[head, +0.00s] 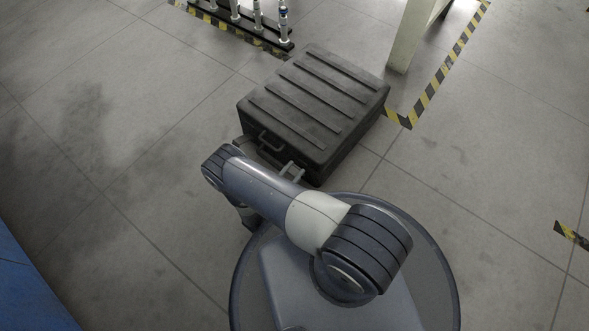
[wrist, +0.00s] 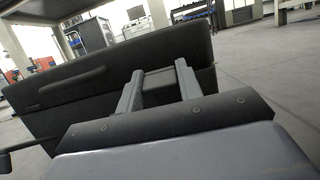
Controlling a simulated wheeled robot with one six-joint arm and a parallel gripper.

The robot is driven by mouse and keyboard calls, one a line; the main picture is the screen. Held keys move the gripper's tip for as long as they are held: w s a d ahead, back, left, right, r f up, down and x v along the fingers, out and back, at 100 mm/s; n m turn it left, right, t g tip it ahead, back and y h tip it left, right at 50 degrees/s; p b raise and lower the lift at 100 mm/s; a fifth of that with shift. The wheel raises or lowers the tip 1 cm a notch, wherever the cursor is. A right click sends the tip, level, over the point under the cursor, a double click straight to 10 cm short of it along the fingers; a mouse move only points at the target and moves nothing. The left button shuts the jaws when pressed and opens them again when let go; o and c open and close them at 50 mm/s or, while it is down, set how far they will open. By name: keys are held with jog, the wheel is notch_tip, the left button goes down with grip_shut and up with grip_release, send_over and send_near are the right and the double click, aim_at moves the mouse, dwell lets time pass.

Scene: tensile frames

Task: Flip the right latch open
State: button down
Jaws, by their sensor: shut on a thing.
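A black ribbed case (head: 315,98) lies on the floor with its lid closed. Its carry handle (head: 268,142) is on the front face and also shows in the wrist view (wrist: 75,88). My gripper (head: 291,171) is at the front face, right of the handle. In the wrist view, its two grey fingers (wrist: 158,82) reach to the case and are shut on the right latch (wrist: 158,70), a thin bar between them. Most of the latch is hidden by the fingers, so I cannot tell its exact angle. My arm hides part of the case front in the head view.
A dark part (wrist: 18,148) juts out at the wrist view's lower left; I cannot tell what it is. A rack of upright cylinders (head: 245,20) stands behind the case. A pale post (head: 410,40) and striped floor tape (head: 432,85) are behind right.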

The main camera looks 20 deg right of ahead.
jog(key=c, duration=1)
grip_release()
jog(key=shift+o, duration=0.2)
jog(key=shift+a, duration=0.1)
jog(key=s+a, duration=0.8)
jog(key=a, duration=0.4)
jog(key=shift+a+f, duration=0.15)
jog(key=shift+f, duration=0.25)
jog(key=shift+s, duration=0.1)
